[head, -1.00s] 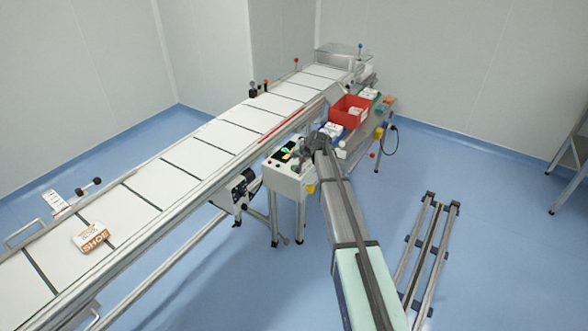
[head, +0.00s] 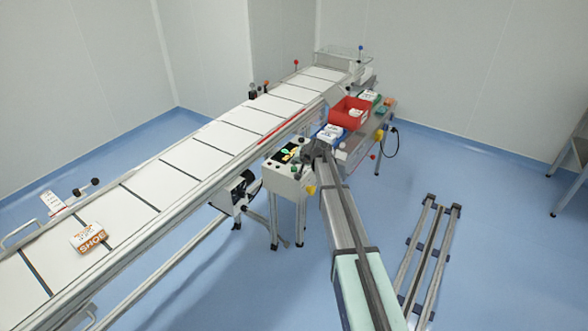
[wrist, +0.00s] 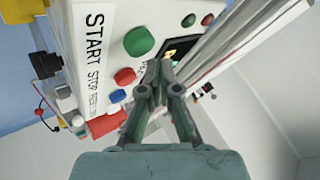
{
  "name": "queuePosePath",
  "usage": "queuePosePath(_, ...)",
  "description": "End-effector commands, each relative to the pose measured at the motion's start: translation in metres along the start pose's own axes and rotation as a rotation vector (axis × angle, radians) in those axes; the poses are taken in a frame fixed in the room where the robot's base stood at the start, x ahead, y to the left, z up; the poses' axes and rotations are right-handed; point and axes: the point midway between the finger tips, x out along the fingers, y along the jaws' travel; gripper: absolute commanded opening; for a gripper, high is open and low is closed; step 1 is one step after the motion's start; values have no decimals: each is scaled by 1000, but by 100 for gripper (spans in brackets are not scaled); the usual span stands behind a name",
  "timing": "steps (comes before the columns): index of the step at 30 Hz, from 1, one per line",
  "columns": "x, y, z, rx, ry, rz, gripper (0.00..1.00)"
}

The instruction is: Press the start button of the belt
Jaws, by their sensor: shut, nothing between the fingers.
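The belt's control box (head: 283,184) stands beside the conveyor in the head view. In the wrist view its white front panel (wrist: 88,50) carries the words START and STOP. A large green button (wrist: 139,41) sits beside START, a red button (wrist: 125,76) beside STOP, and a blue button (wrist: 117,95) follows. My gripper (wrist: 165,72) is shut and empty, its fingertips to the right of the green and red buttons in the picture. I see no clear contact with either. In the head view my gripper is by the box's top right, its fingertips hard to make out.
A red crate (head: 347,121) and a blue crate (head: 326,136) stand on the side table behind. The floor (head: 480,190) to the right is mostly open.

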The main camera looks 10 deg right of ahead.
Motion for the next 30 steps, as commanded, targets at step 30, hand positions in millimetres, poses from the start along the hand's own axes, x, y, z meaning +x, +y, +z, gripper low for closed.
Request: queuePosePath(30,6,4,4,0,0,0,0)
